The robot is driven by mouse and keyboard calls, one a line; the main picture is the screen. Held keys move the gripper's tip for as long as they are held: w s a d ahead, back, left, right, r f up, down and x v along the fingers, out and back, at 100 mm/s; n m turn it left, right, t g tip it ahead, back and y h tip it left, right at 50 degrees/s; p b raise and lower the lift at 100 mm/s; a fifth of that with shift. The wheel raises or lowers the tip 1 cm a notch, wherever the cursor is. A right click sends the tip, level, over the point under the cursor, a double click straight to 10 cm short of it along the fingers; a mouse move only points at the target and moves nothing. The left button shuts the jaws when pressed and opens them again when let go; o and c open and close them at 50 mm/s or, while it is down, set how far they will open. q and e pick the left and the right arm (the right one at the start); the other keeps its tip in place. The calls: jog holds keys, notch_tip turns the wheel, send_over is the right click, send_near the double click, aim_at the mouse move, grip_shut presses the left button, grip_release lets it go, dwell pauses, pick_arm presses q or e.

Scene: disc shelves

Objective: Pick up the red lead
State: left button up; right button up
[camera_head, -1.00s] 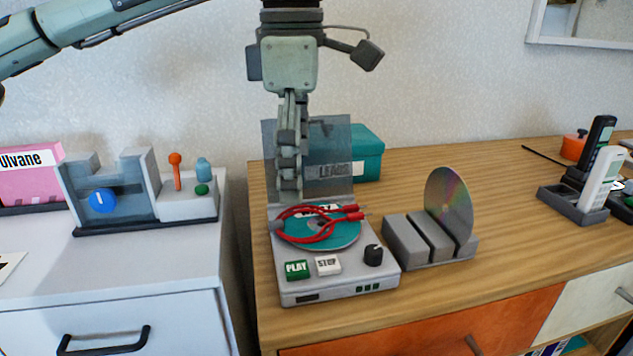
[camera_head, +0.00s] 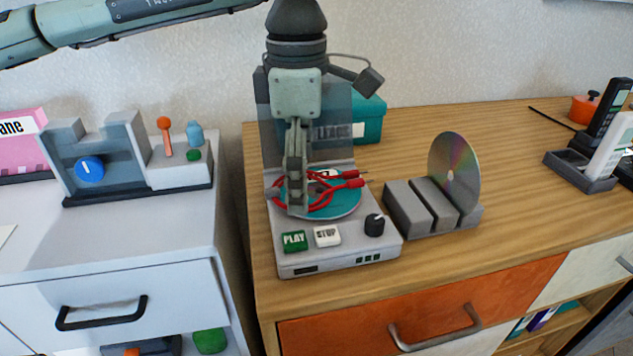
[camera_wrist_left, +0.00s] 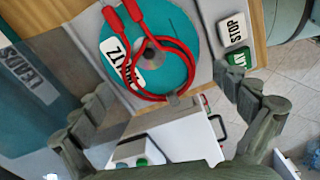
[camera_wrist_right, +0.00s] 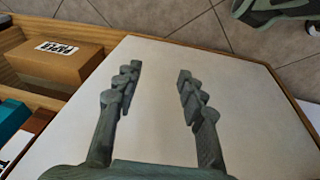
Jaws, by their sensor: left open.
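The red lead (camera_head: 347,183) lies coiled on a teal disc (camera_head: 346,205) on top of the grey player (camera_head: 340,257) with its PLAY and STOP buttons. In the left wrist view the lead (camera_wrist_left: 119,28) shows as a loop with two red plugs and a grey joining piece. My left gripper (camera_head: 295,207) points down at the lead's left part and hides some of it. In the left wrist view my left gripper (camera_wrist_left: 165,97) is open, its fingers apart on either side of the grey piece. My right gripper (camera_wrist_right: 158,72) is open and empty above a pale surface.
A clear upright lid (camera_head: 340,120) stands behind the disc, with a teal box (camera_head: 369,122) behind it. A grey rack (camera_head: 408,207) holding a shiny disc (camera_head: 455,165) is right of the player. A cardboard box (camera_wrist_right: 55,62) shows in the right wrist view.

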pick_arm(q)
jog(key=c, duration=1.2)
jog(key=shift+c, duration=0.4)
jog(key=shift+r, duration=0.15)
